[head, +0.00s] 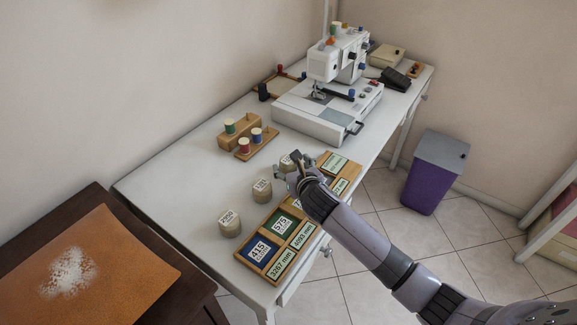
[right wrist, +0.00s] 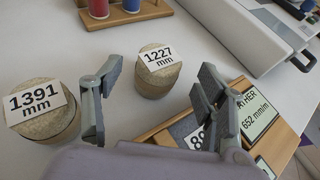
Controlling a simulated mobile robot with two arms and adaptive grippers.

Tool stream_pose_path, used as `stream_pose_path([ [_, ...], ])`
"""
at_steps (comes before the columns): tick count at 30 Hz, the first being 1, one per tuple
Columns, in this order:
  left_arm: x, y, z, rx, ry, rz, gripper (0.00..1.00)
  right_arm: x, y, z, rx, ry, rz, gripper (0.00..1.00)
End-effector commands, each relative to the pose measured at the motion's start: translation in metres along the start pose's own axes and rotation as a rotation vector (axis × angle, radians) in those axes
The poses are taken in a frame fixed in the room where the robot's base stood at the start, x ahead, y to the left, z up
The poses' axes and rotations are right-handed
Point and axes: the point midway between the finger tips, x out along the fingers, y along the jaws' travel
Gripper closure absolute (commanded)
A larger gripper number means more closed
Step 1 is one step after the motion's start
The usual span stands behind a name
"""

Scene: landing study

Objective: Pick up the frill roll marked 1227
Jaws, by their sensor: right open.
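The roll marked 1227 mm (right wrist: 157,80) is a short, speckled beige cylinder with a white label on top. It stands upright on the white table, beyond and between the spread fingers of my right gripper (right wrist: 158,76). The gripper is open and empty, with a visible gap before the roll. In the head view my right gripper (head: 290,168) partly covers this roll (head: 286,161). A similar roll marked 1391 mm (right wrist: 42,118) stands left of the gripper; it also shows in the head view (head: 262,192). My left gripper is not in view.
Another roll (head: 230,226) stands at the near left. A wooden tray (head: 242,257) of number cards runs along the table's front edge, under my right arm. Wooden spool stands (head: 258,150) and a sewing machine (head: 325,108) are behind. A purple bin (head: 433,180) stands on the floor.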

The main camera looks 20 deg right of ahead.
Motion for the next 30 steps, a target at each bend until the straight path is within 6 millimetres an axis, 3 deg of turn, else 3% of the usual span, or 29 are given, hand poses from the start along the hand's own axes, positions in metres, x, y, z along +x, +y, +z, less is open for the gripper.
stream_pose_path([
  [7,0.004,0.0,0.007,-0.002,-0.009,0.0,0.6,0.035,0.001,0.002,0.003,0.001,0.0,0.34],
  [17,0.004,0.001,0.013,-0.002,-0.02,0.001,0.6,0.04,0.001,0.003,0.001,0.0,0.001,0.34],
  [30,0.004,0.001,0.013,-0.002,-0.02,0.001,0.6,0.04,0.001,0.002,0.001,0.0,0.001,0.64],
])
